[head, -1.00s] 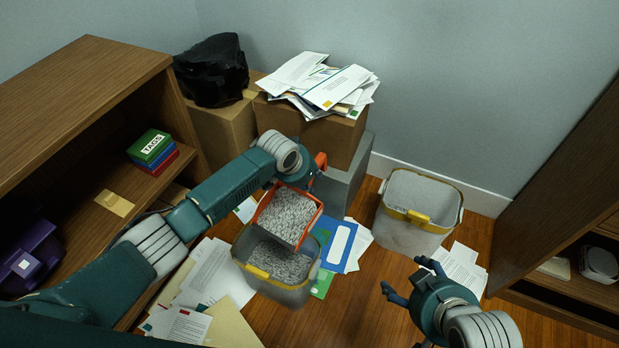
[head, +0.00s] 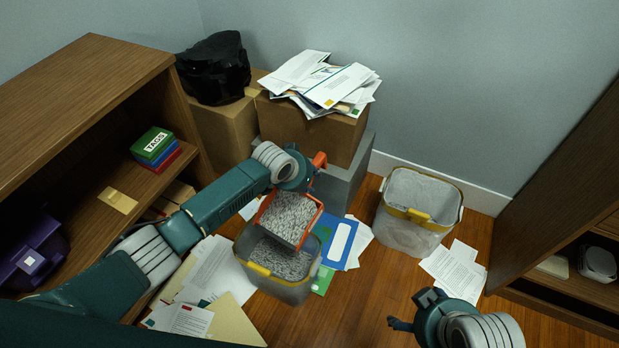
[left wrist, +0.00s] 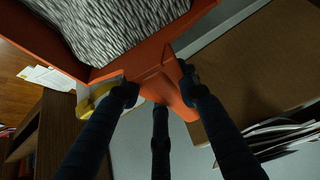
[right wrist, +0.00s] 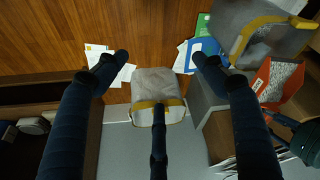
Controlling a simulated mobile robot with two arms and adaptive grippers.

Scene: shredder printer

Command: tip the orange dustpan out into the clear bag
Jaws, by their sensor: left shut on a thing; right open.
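The orange dustpan (head: 314,224) is full of grey paper shreds (head: 287,215). It is tilted over the near yellow-rimmed bin (head: 285,292), which also has grey shreds inside. My left gripper (head: 312,172) is shut on the dustpan's orange handle; the left wrist view shows its fingers around the handle (left wrist: 160,82), with shreds still in the pan. A second yellow-rimmed bin (head: 405,235) stands to the right with a pale, translucent lining. I cannot tell for sure which lining is the clear bag. My right gripper (head: 408,310) is open and empty at lower right.
A black bag (head: 212,70) and a paper pile (head: 320,82) sit on cardboard boxes at the back. Loose papers (head: 205,275) and a blue folder (head: 335,240) lie on the floor. Wooden shelves (head: 95,85) bound the left and right.

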